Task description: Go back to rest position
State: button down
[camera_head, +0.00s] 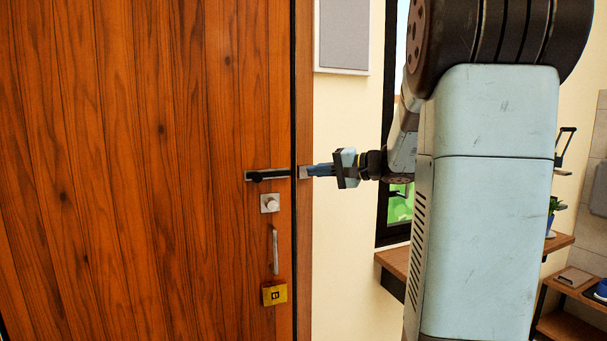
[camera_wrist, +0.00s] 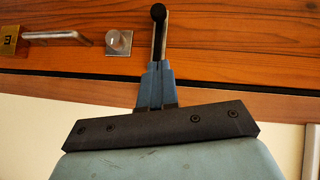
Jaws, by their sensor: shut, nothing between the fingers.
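My gripper (camera_head: 311,171) is shut and empty, its blue fingers pointing left at the door's edge. In the wrist view my gripper (camera_wrist: 157,66) has its fingers together, overlapping the near end of a metal slide bolt (camera_wrist: 158,42). I cannot tell whether they touch it. The bolt (camera_head: 274,174) lies level across the door's right edge, with a black knob (camera_head: 257,177) at its left part. The wooden door (camera_head: 130,170) fills the left of the head view and looks closed. My arm covers much of the right side.
A grey panel (camera_head: 344,35) hangs on the cream wall. A wooden shelf (camera_head: 394,262) sits below a dark-framed window. Shelves with a plant (camera_head: 555,206) stand at the right.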

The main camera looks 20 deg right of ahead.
jog(key=s+a+f+n+g+h, duration=0.2)
jog(key=s+a+f+g, duration=0.1)
jog(key=s+a, duration=0.35)
jog(key=s+a+f+n+g+h, duration=0.1)
jog(key=s+a+f+n+g, duration=0.15)
jog(key=s+a, duration=0.4)
jog(key=s+d+f+n+h, duration=0.1)
jog(key=s+h, duration=0.3)
jog(key=s, duration=0.4)
jog(key=s+d+f+n+h, duration=0.2)
jog(key=s+f+h, duration=0.2)
jog(key=s, duration=0.4)
jog(key=shift+d+f, duration=0.15)
jog(key=shift+d, duration=0.25)
jog(key=shift+s+g, duration=0.1)
jog(key=shift+g, duration=0.15)
dwell(0.4)
dwell(0.8)
